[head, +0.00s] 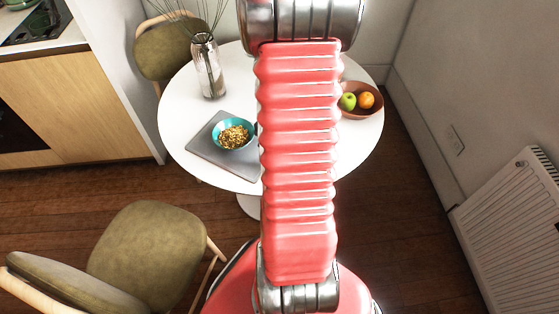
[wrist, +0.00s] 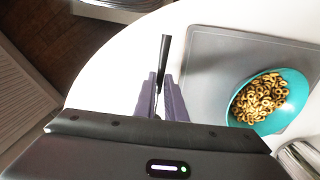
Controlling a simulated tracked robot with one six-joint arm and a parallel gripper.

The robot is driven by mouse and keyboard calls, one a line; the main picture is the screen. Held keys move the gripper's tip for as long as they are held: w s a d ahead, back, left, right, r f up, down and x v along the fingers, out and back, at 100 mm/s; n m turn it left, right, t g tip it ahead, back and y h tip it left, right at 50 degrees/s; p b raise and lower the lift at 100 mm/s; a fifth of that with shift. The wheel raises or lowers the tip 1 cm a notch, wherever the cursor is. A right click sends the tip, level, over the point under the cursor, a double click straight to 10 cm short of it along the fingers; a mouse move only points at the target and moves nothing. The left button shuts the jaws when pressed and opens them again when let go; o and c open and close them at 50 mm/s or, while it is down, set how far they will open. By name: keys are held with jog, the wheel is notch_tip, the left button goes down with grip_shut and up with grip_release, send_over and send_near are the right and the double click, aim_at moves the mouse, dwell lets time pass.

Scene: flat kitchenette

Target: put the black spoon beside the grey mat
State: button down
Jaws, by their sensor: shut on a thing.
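The black spoon (wrist: 164,52) shows in the wrist view as a thin dark handle over the white table. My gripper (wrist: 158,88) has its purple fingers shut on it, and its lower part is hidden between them. The grey mat (wrist: 204,58) lies just right of the spoon in the wrist view; the spoon is beside it, not over it. Whether the spoon touches the table I cannot tell. In the head view the mat (head: 203,149) lies on the table's left front, and my red arm hides the gripper and spoon.
A teal bowl of cereal rings (head: 233,134) stands on the mat. The round white table (head: 180,118) also holds a glass vase with stems (head: 209,68) and a brown fruit bowl (head: 372,100). Green chairs (head: 150,255) stand at left, a radiator (head: 515,225) at right.

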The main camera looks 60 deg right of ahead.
jog(key=shift+f, duration=0.85)
jog(key=shift+f, duration=0.15)
jog(key=c, duration=1.8)
grip_release()
notch_tip(320, 180, up, 12)
jog(key=shift+r, duration=0.15)
